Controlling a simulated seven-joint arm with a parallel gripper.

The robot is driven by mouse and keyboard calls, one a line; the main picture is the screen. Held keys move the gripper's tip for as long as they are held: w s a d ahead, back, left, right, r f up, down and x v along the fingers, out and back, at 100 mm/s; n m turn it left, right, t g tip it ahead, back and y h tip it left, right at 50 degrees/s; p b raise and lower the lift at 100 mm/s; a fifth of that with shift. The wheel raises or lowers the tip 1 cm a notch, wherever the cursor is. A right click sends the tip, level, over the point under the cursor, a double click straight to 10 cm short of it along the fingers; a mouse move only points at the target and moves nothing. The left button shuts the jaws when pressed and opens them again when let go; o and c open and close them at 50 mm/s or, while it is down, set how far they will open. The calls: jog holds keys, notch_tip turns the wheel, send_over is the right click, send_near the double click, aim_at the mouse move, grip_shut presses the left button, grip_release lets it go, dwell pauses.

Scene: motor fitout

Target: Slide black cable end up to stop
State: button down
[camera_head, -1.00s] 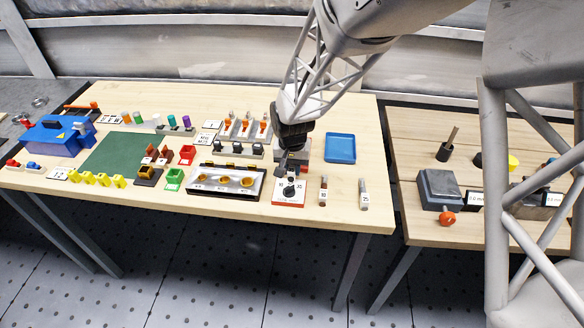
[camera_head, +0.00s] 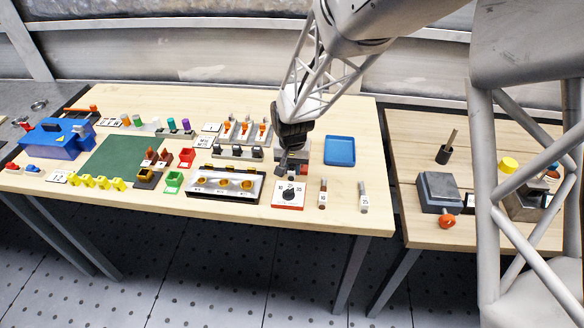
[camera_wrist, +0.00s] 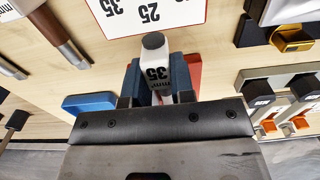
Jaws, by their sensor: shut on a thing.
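The cable end has a dark grey tip and a white band marked 35 mm². The tip points toward the card (camera_wrist: 150,14), which shows 25 and 35. A red block (camera_wrist: 195,72) is close beside the right finger. The far part of the cable end and any stop are hidden by the gripper.
A brown-ended cable piece (camera_head: 323,194) and a grey one (camera_head: 363,196) lie right of the card. A blue tray (camera_head: 340,150) is behind them. A metal tray with gold cups (camera_head: 226,184) is to the left. The bench's front right corner is clear.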

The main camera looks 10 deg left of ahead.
jog(key=shift+w, duration=0.5)
jog(key=c, duration=0.9)
grip_release()
jog(key=shift+r, duration=0.1)
jog(key=shift+r, duration=3.8)
